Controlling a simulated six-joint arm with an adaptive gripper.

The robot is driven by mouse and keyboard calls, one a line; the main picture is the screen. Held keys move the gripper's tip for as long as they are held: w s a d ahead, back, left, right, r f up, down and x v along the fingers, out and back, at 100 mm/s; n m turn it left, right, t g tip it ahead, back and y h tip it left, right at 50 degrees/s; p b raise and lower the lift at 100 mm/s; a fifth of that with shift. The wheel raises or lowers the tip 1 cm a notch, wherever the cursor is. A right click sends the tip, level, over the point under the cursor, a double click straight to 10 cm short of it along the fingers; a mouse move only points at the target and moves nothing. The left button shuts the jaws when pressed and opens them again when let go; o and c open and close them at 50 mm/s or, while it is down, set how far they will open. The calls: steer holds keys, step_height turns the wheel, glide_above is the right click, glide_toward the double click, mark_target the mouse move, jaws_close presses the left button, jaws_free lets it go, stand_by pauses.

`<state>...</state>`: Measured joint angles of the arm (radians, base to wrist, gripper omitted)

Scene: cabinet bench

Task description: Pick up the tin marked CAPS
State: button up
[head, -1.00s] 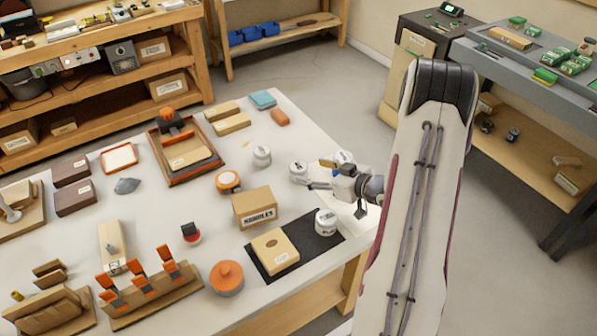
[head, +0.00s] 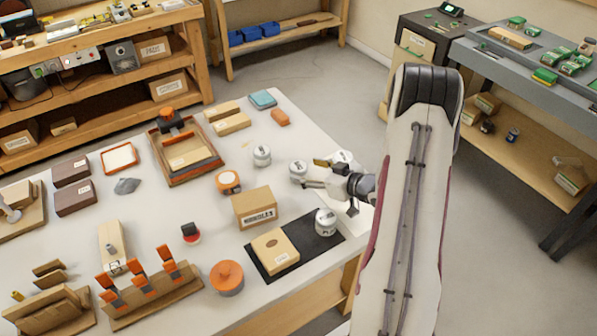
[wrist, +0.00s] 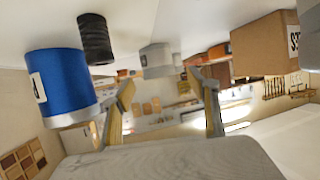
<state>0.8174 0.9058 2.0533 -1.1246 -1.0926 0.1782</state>
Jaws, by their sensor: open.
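Several small tins with pale, marked lids stand on the white bench: one at the back (head: 261,156), one just ahead of my gripper (head: 298,171), one behind it (head: 342,157) and one on the dark mat (head: 326,222). The lid lettering is too small to read, so I cannot tell which is CAPS. My gripper (head: 313,173) is open and low over the bench, pointing left. In the tilted wrist view, a grey tin (wrist: 157,61) shows ahead, between the open fingers and apart from them. A blue tin (wrist: 58,82) with a partly visible label is at left.
A cardboard box (head: 254,208) stands near my gripper, toward the front; it is at right in the wrist view (wrist: 264,44). A dark ribbed cylinder (wrist: 95,38) shows beside the blue tin. A tan box (head: 275,252) lies on the dark mat (head: 258,262).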

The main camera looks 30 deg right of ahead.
mark_target(305, 171)
steer(key=shift+x, duration=2.6)
steer(key=shift+s+d+f, duration=0.1)
steer(key=shift+f, duration=0.05)
steer(key=c, duration=1.3)
